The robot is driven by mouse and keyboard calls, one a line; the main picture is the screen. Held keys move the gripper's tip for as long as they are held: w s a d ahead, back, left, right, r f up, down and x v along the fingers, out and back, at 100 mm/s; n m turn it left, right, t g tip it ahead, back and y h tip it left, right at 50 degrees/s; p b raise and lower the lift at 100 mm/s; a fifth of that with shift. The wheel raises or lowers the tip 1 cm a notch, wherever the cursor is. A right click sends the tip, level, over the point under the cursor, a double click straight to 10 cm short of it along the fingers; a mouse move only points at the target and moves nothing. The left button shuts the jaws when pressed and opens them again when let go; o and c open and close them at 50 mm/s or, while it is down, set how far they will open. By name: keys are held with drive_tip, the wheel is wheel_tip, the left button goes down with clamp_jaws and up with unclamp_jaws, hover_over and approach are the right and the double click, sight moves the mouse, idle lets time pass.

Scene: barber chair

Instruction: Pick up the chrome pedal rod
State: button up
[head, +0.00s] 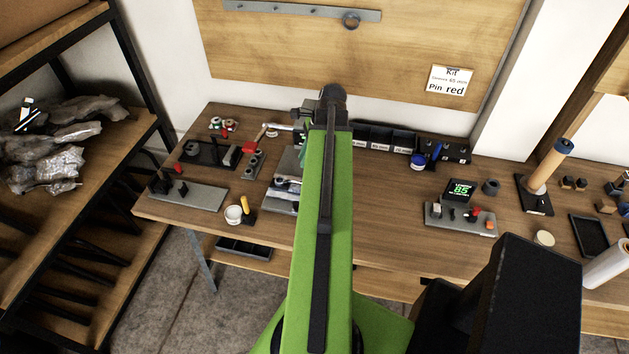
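A short bright metal piece (281,127) lies towards the back of the workbench, just left of my green arm. More shiny metal parts (287,181) sit on a grey plate (279,205) nearer the front, partly covered by my arm. I cannot tell which of these, if any, is the chrome pedal rod. My arm reaches forward over the bench and ends in a dark joint near the back board. My gripper does not show; it is hidden behind or below the arm.
The wooden workbench (385,212) has clear room right of my arm. Black bins (375,137) line its back. A small fixture with a green display (459,190) stands at right, a white cup (234,214) at front left. A shelf (105,168) stands at far left.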

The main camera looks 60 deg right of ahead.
drive_tip(key=s+d+r+m+t, duration=0.1)
drive_tip(key=s+d+r+m, duration=0.1)
drive_tip(key=s+d+m, duration=0.55)
drive_tip(key=w+a+f+b, duration=0.1)
drive_tip(key=f+b, duration=0.2)
drive_tip(key=f, duration=0.1)
drive_tip(key=w+a+f+n+b, duration=0.1)
drive_tip(key=f+b, duration=0.3)
drive_tip(key=w+a+f+n+b, duration=0.1)
drive_tip(key=f+b, duration=0.2)
drive_tip(key=b, duration=0.1)
drive_tip(key=shift+a+f, duration=0.25)
drive_tip(key=shift+f, duration=0.15)
drive_tip(key=shift+w+r, duration=0.1)
drive_tip(key=shift+w, duration=0.05)
drive_tip(key=shift+n, duration=0.25)
drive_tip(key=b+x, duration=0.5)
drive_tip(key=shift+f, duration=0.25)
drive_tip(key=shift+s+a+r, duration=0.15)
drive_tip(key=shift+s+r, duration=0.1)
drive_tip(key=shift+f, duration=0.1)
clamp_jaws()
drive_tip(key=shift+w+f, duration=0.1)
drive_tip(key=shift+w, duration=0.1)
